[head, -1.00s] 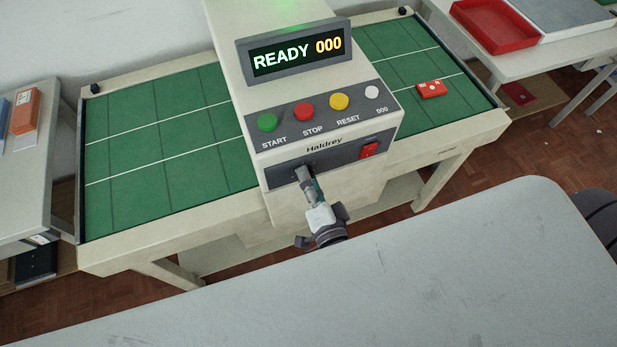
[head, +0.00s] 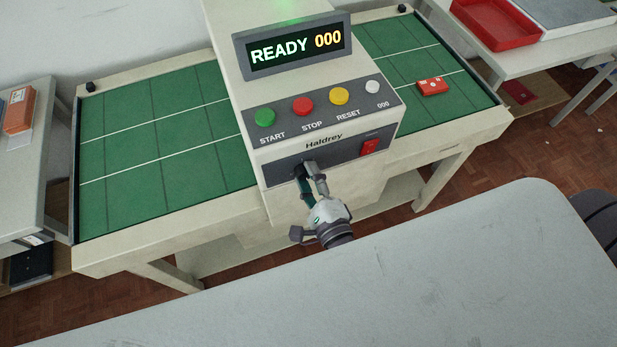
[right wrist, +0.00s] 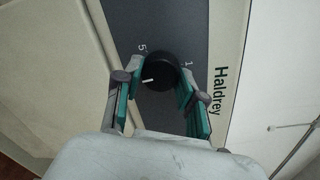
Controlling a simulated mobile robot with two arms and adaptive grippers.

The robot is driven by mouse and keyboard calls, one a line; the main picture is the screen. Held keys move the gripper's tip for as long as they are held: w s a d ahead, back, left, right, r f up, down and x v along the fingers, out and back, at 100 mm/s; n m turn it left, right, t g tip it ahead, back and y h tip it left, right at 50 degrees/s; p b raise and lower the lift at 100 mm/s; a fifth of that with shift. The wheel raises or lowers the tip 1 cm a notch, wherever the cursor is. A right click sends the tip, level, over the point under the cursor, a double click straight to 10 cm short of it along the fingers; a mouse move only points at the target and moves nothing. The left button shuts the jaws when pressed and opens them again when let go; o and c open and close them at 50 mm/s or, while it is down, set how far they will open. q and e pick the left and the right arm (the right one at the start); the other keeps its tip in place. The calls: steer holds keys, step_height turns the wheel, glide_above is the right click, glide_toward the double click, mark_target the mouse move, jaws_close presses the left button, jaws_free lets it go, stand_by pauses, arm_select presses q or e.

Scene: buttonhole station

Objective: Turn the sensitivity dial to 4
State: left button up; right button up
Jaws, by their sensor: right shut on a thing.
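The sensitivity dial (right wrist: 161,70) is a round black knob on the dark front panel (head: 272,174) of the Haldrey machine. In the right wrist view a "5" shows up and left of it and a "1" to its upper right; other marks are hidden. A white pointer line (right wrist: 147,80) lies at the dial's lower left, beside the left finger. My right gripper (head: 308,169) is shut on the dial, one finger on each side; it also shows in the right wrist view (right wrist: 159,80). In the head view it mostly hides the dial. My left gripper is out of view.
A red switch (head: 369,147) is right of the dial. Above are green (head: 265,117), red (head: 303,106), yellow (head: 339,96) and white (head: 372,87) buttons and a display (head: 293,47) reading READY 000. A grey tabletop (head: 450,260) lies in front.

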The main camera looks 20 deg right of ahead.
steer(key=shift+m, duration=0.5)
steer(key=o, duration=1.1)
steer(key=shift+o, duration=0.2)
steer(key=s, duration=1.2)
steer(key=shift+d+r, duration=0.3)
steer(key=shift+d, duration=0.1)
